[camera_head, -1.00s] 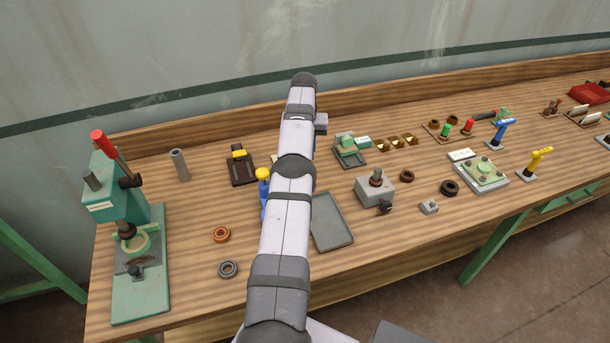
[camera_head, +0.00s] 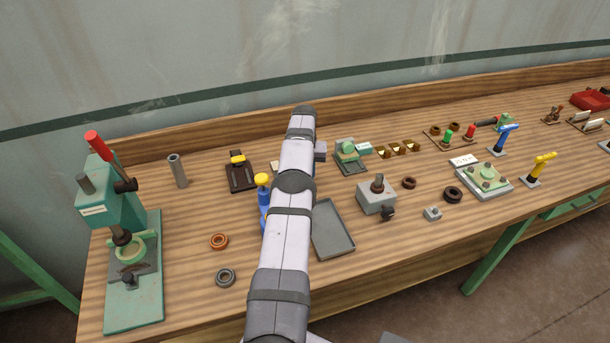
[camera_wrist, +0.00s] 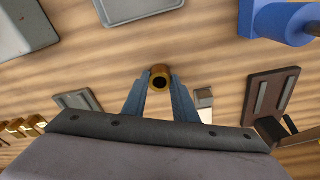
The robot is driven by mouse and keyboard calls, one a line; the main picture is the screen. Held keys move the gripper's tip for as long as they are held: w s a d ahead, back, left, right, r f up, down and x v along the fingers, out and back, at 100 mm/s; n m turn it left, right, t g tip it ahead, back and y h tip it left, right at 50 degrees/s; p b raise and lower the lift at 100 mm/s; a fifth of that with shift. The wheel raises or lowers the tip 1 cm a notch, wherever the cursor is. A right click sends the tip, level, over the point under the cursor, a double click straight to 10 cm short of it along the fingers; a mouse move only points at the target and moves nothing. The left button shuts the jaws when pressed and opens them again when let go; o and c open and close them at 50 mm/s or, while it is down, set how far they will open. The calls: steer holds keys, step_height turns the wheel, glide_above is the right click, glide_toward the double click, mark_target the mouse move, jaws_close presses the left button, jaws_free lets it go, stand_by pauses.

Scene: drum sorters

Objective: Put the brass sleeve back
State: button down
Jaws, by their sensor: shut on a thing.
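The brass sleeve (camera_wrist: 160,72) is a short hollow ring-ended tube in the wrist view, with its dark bore facing the camera. My gripper (camera_wrist: 160,82) is shut on it, one blue-grey finger on each side. It is over wood bench top; the height above the wood is hard to tell. In the head view my own arm hides the gripper and the sleeve. A small pale metal block (camera_wrist: 204,98) lies just right of the fingers in the wrist view.
A blue fixture with a yellow knob (camera_head: 262,182), a dark slotted plate (camera_head: 240,178), a grey tray (camera_head: 347,250) and a green fixture (camera_head: 350,158) surround the arm. Several brass pieces (camera_head: 398,148) sit farther right. A green press (camera_head: 120,215) stands at the left end.

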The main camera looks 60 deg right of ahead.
steer(key=shift+f, duration=0.15)
steer(key=c, duration=1.4)
jaws_free()
steer(key=shift+c, duration=0.2)
step_height(320, 180, up, 12)
steer(key=a+b, duration=0.1)
steer(key=shift+s+a+b, duration=0.15)
steer(key=shift+s+b, duration=0.15)
